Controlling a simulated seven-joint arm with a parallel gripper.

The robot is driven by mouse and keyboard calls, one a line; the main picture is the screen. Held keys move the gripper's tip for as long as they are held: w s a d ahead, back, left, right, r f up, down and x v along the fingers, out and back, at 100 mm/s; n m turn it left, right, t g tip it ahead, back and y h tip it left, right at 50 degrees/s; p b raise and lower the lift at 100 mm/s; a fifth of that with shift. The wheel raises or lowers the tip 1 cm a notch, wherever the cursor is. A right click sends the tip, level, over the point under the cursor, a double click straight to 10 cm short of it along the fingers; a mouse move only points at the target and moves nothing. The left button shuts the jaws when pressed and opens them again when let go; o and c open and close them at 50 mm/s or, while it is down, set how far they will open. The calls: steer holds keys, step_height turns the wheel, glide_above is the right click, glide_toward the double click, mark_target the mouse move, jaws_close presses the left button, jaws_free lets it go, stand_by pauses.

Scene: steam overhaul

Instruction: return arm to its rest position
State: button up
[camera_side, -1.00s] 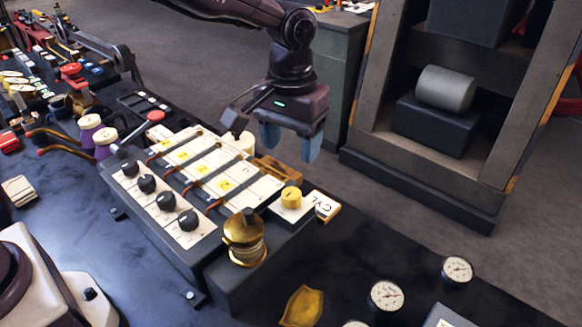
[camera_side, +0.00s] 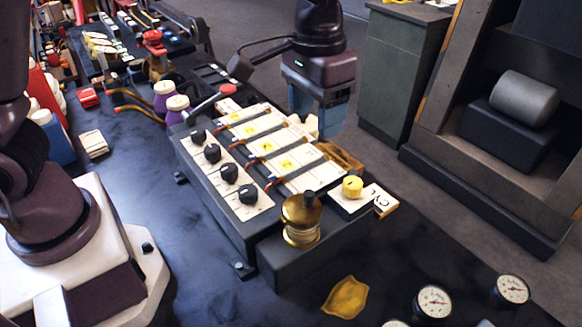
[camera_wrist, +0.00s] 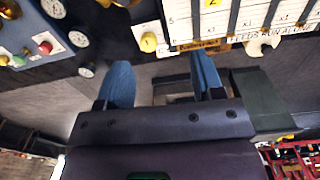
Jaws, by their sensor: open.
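My gripper (camera_side: 318,122) hangs with its blue fingers pointing down, beyond the far edge of the black control box (camera_side: 222,196) in the side view. The wrist view shows its two blue fingers (camera_wrist: 161,72) spread apart with nothing between them. The fingers look clear of the box, though their exact height is hard to judge. My arm rises out of the top of the side view.
The box carries black knobs (camera_side: 230,173), a yellow knob (camera_side: 352,186) and a brass fitting (camera_side: 301,222). White-faced gauges (camera_side: 433,301) sit at the near right. A green cabinet (camera_side: 399,75) and a shelf frame holding a grey cylinder (camera_side: 525,98) stand behind.

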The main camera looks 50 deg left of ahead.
steer(key=s+a+r+t, duration=0.2)
steer(key=s+a+r, duration=0.2)
steer(key=s, duration=0.5)
steer(key=s+a+r+t, duration=0.3)
steer(key=s+a+r, duration=0.1)
steer(key=s+a, duration=0.4)
steer(key=shift+s+a+r+n, duration=0.15)
steer(key=shift+s+n, duration=0.15)
steer(key=shift+s, duration=0.15)
